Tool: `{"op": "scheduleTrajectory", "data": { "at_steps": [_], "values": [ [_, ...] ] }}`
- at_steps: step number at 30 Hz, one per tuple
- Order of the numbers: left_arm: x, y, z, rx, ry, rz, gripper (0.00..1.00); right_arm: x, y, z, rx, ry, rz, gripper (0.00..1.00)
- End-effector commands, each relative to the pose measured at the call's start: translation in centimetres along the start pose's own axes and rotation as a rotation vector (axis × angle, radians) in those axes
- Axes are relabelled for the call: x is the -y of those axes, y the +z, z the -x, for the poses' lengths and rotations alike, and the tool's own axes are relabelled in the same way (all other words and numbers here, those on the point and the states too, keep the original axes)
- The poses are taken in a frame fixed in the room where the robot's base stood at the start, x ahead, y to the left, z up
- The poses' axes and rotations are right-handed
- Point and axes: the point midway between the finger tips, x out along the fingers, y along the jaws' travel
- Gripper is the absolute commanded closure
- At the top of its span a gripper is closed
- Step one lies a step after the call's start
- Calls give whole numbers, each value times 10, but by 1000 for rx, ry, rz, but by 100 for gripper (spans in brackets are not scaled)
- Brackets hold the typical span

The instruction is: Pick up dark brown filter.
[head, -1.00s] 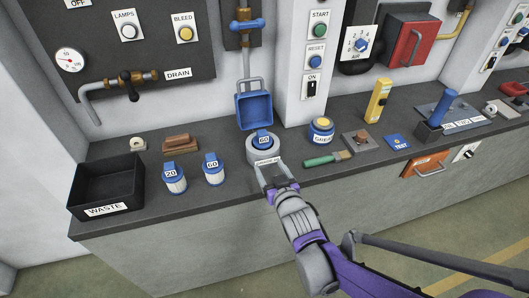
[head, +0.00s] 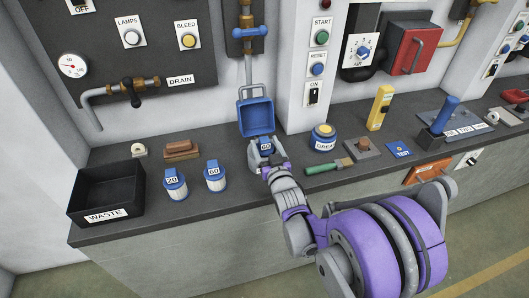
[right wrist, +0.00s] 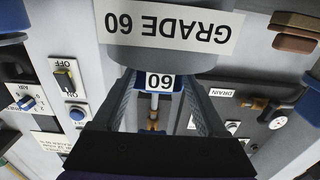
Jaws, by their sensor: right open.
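I cannot make out a dark brown filter; the standing filters have blue caps and pale bodies. One filter marked 20 (head: 175,184) and one marked 60 (head: 215,176) stand on the bench right of the waste bin. In the right wrist view, the open fingers (right wrist: 162,105) stand either side of the 60 label (right wrist: 160,82). Whether they touch the cap I cannot tell. The holder's GRADE 60 plate (right wrist: 168,22) shows upside down. My left gripper is not in view.
A black waste bin (head: 78,192) is at the left, with brown blocks (head: 181,150) behind the filters. A blue scoop-like box (head: 256,115) stands just behind the holder. A grease tin (head: 323,137) and green-handled brush (head: 325,167) lie to the right.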

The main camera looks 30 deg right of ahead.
Motion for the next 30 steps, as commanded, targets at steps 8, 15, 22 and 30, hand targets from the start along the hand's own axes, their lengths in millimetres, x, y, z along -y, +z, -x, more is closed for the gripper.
{"op": "scheduleTrajectory", "data": {
  "at_steps": [8,15,22,30],
  "values": [
    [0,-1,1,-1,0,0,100,0,0,-14,1,1,0,25],
    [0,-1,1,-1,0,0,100,0,0,-14,1,1,1,48],
    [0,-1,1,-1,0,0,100,0,0,-14,1,1,1,90],
    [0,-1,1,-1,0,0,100,0,0,-14,0,1,1,100]
  ]
}}
